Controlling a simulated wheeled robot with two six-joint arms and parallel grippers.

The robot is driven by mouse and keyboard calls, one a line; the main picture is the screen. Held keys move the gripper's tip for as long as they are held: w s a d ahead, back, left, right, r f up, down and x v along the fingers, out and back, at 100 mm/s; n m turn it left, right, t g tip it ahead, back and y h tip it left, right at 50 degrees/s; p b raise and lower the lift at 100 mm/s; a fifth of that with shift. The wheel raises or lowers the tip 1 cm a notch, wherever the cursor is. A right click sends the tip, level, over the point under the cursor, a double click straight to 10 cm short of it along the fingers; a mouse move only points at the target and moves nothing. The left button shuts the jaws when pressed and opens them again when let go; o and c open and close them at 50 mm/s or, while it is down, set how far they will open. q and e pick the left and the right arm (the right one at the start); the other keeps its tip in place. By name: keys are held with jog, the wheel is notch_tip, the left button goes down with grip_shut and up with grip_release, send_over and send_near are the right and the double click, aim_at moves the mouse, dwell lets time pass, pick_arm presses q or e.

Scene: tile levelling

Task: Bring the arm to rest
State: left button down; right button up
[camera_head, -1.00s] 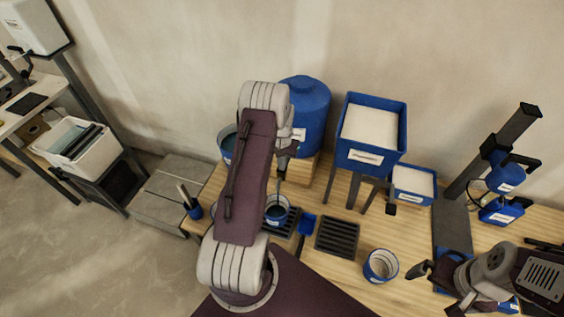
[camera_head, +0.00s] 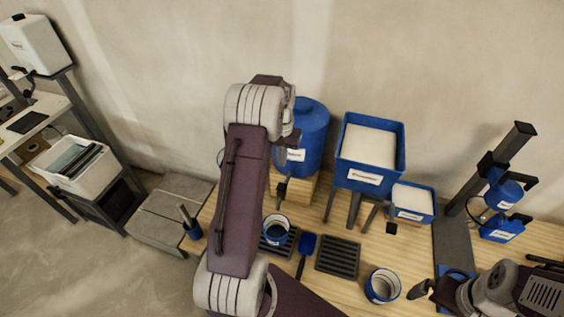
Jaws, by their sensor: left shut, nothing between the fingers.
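My left arm (camera_head: 238,195) rises through the middle of the view, purple with pale joints. Its wrist bends down on the right side, and the left gripper (camera_head: 282,190) points down, shut and empty. It shows above and behind a blue-rimmed cup (camera_head: 276,229) with dark contents, apart from it. The arm hides part of the bench behind it. My right arm (camera_head: 490,290) lies at the lower right, and its right gripper (camera_head: 420,289) shows small and dark; its finger opening cannot be made out.
A blue drum (camera_head: 309,130) stands behind the left wrist. Blue bins of pale powder (camera_head: 370,145) stand to its right. A dark grate (camera_head: 338,257), a blue scoop (camera_head: 306,245) and an empty cup (camera_head: 383,286) are on the wooden bench. A stand (camera_head: 500,170) rises at the right.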

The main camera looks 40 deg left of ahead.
pick_arm(q)
jog(key=shift+d, duration=0.1)
jog(key=s+d+r+m+t+b, duration=0.1)
jog(key=d+r+m+b, duration=0.2)
jog(key=d, duration=0.8)
jog(key=s+d+f, duration=0.2)
jog(key=s+d, duration=0.2)
jog(key=s, duration=0.4)
jog(key=s+d+f, duration=0.3)
jog(key=s+d, duration=0.1)
jog(key=s, duration=0.4)
jog(key=shift+f, duration=0.3)
jog(key=shift+s, duration=0.2)
jog(key=shift+w, duration=0.1)
